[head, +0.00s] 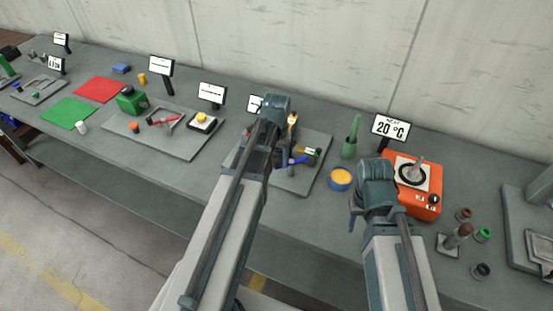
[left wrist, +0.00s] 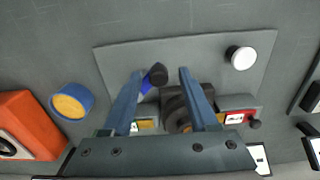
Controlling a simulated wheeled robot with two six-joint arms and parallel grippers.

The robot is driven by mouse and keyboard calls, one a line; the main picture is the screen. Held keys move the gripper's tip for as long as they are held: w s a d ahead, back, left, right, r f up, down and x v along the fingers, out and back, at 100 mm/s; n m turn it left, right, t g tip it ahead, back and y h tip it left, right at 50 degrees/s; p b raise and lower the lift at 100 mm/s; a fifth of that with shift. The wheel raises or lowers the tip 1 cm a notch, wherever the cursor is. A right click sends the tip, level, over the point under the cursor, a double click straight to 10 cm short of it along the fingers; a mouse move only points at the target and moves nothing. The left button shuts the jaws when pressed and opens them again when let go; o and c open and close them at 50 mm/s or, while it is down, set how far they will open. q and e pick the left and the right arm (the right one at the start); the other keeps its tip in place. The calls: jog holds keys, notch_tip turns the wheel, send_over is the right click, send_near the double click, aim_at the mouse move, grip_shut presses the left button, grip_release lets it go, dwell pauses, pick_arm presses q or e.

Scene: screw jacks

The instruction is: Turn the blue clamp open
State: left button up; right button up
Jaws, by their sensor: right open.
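The blue clamp (left wrist: 147,86) has a blue bar with a dark round knob and stands on a grey plate. In the left wrist view it shows between the two fingers of my left gripper (left wrist: 161,74), closer to the left finger. The fingers are apart, and I cannot tell whether one touches the bar. In the head view the blue bar (head: 293,161) shows just right of my left arm, which hides much of the plate. My right gripper (head: 354,210) is open, left of the orange device, with its fingertips mostly hidden.
A red clamp (left wrist: 238,108) and a white knob (left wrist: 241,57) share the grey plate (left wrist: 112,57). A blue jar with yellow contents (head: 340,179), a green holder (head: 350,147) and the orange device (head: 424,203) stand to the right.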

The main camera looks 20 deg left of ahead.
pick_arm(q)
jog(key=shift+r, duration=0.15)
notch_tip(320, 180, up, 14)
jog(key=p, duration=1.3)
jog(key=shift+f+p, duration=0.25)
jog(key=shift+p, duration=0.15)
jog(key=s+d+f+m+b, duration=0.1)
jog(key=s+d+f+b, duration=0.6)
jog(key=d, duration=0.2)
jog(key=s+d+f+m+y+b, duration=0.1)
jog(key=s+d+f+m+b, duration=0.1)
jog(key=s+d+f+b, duration=0.4)
jog(key=d+b, duration=0.1)
jog(key=d, duration=0.2)
jog(key=shift+s+d+f, duration=0.15)
jog(key=shift+s+f, duration=0.2)
jog(key=shift+f, duration=0.05)
